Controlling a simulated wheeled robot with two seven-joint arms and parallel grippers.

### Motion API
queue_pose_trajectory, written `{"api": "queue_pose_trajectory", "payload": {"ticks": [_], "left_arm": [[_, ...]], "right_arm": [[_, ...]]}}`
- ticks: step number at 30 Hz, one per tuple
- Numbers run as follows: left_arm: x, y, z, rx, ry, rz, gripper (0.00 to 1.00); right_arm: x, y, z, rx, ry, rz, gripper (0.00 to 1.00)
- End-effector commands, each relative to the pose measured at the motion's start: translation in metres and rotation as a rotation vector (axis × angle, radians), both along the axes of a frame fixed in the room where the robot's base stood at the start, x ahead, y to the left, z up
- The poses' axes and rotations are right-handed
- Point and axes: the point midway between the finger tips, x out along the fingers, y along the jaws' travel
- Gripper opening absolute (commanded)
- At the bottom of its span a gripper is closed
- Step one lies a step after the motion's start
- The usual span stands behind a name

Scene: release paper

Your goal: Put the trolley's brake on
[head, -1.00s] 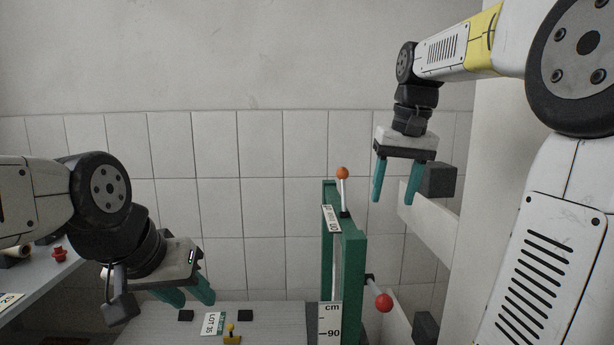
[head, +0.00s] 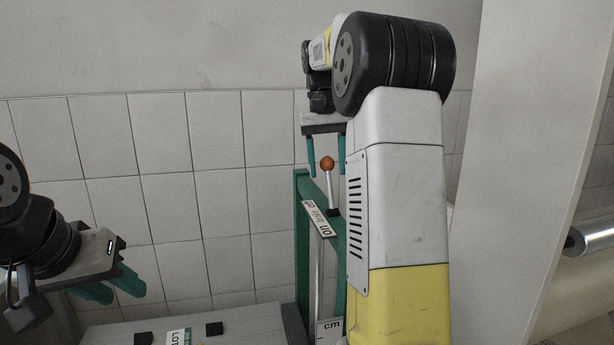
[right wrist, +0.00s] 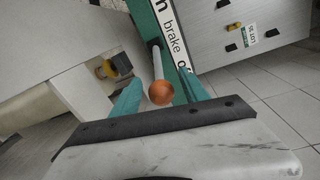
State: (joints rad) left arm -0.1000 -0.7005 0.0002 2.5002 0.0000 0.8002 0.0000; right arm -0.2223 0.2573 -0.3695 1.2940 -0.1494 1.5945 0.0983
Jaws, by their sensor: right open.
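The trolley's green frame (head: 302,240) stands upright in the middle of the head view. A white strip (head: 318,219) on its top reads on, brake, off. The brake lever's orange ball knob (head: 327,163) sits on a pale rod beside the strip. In the right wrist view the knob (right wrist: 161,92) is towards the strip's "off" end. My right gripper (head: 326,174) is open, pointing down, with its teal fingers either side of the knob. The knob appears between the fingers in both views; contact cannot be told. My left gripper (head: 122,295) is open and empty, low at the left.
A grey surface (head: 250,325) with a LOT label (head: 178,337) and dark blocks lies below left of the frame. My right arm covers the area right of the frame. A metal roller (head: 590,238) shows at far right. A tiled wall stands behind.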

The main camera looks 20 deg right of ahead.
Motion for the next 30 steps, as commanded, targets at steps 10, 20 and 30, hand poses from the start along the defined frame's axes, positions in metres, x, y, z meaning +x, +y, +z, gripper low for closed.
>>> {"api": "queue_pose_trajectory", "payload": {"ticks": [10,20,30], "left_arm": [[0.0,0.0,0.0,0.0,0.0,0.0,0.36],[0.0,0.0,0.0,0.0,0.0,0.0,0.36],[0.0,0.0,0.0,0.0,0.0,0.0,0.36]], "right_arm": [[-0.001,-0.002,-0.029,0.001,-0.002,0.001,0.53],[-0.001,-0.002,-0.029,0.001,-0.002,0.001,0.29],[-0.001,-0.002,-0.029,0.001,-0.001,0.001,0.0]]}}
